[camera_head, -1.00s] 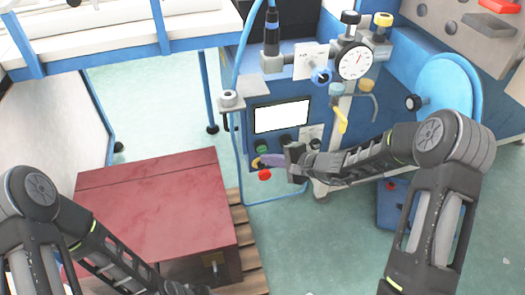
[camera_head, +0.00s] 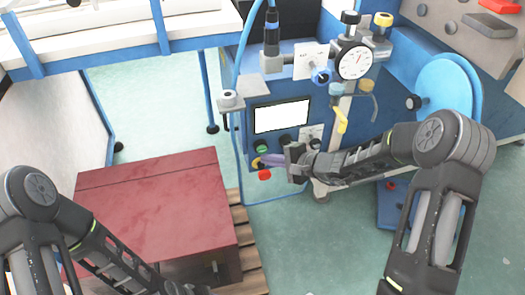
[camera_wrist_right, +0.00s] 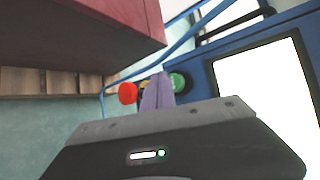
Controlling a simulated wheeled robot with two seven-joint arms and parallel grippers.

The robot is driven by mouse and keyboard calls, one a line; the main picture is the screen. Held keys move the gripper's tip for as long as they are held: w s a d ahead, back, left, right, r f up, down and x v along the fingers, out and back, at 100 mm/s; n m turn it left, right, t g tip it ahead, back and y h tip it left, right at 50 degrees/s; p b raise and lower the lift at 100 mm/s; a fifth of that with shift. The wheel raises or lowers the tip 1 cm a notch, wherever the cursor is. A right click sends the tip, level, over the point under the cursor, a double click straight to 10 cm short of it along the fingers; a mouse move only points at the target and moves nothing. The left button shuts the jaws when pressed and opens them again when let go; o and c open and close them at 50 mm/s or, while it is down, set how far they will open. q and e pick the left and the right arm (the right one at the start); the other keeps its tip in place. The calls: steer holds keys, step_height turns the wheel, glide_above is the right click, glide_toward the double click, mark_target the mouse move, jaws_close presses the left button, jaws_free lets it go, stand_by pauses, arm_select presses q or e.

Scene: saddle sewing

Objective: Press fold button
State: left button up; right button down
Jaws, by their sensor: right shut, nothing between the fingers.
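The blue machine's control panel (camera_head: 249,129) holds a lit white screen (camera_head: 282,117). Below it are a green button (camera_head: 261,149), a yellow button (camera_head: 256,162) and a red button (camera_head: 264,174). Which one is the fold button cannot be read. My right gripper (camera_head: 268,160) is shut and empty, its purple fingers pointing at the yellow button. In the right wrist view, the fingertips (camera_wrist_right: 158,92) sit between the red button (camera_wrist_right: 128,93) and the green button (camera_wrist_right: 178,82) and mostly cover the yellow one. Contact cannot be told. My left gripper is outside the view.
A dark red box (camera_head: 155,205) stands on a wooden pallet (camera_head: 247,245) left of the panel. A dial gauge (camera_head: 353,61) and a yellow-handled valve (camera_head: 341,120) are above my right forearm. A blue hose (camera_head: 236,90) runs down the panel's left side.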

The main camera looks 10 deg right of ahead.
steer(key=shift+w+b, duration=0.35)
steer(key=shift+w, duration=0.1)
steer(key=shift+w, duration=0.55)
stand_by(0.8)
steer(key=shift+s+b, duration=0.2)
steer(key=shift+b, duration=0.15)
steer(key=shift+s+b, duration=0.4)
steer(key=shift+s, duration=0.4)
steer(key=shift+s, duration=0.1)
